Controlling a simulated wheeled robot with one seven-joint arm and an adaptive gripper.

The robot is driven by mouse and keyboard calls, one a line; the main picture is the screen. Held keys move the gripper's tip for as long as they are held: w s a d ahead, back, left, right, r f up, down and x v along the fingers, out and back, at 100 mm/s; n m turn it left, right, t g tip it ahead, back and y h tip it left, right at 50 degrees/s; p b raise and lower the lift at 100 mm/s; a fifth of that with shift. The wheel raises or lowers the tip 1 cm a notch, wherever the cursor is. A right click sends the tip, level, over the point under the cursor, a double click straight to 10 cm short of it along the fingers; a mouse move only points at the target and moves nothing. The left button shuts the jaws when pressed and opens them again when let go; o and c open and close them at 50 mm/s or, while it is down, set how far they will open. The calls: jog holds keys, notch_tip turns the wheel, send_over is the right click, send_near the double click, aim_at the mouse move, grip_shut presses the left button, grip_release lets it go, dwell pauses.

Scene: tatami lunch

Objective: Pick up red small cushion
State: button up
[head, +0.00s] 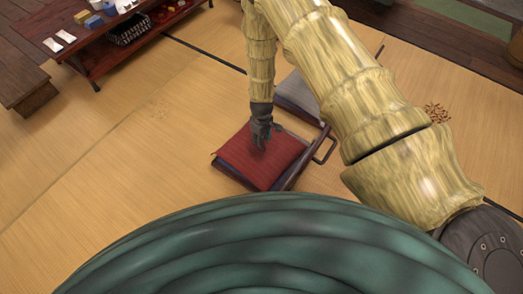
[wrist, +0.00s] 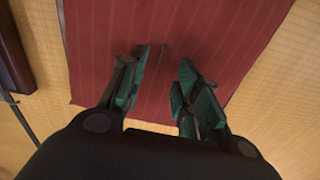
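The red small cushion (head: 250,165) lies in the middle of the head view, on a low dark wooden seat frame (head: 303,166) on the tatami. It has fine dark stripes and fills much of the upper wrist view (wrist: 205,35). My gripper (head: 261,143) points down over the cushion's upper right part. In the wrist view its two fingers (wrist: 162,88) stand apart with bare red cloth between them. I cannot tell whether the fingertips touch the cushion.
A grey cushion (head: 297,93) lies just behind. A low dark red table (head: 105,48) with small items stands at the upper left, a wooden bench (head: 22,80) beside it. Brown twig-like bits (head: 437,113) lie at right. The tatami (head: 120,150) to the left is clear.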

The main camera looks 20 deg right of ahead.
notch_tip(320, 180, down, 5)
jog(key=shift+s+r+b, duration=0.1)
jog(key=shift+s+b, duration=0.05)
jog(key=shift+b, duration=1.05)
jog(key=shift+a, duration=0.1)
grip_shut()
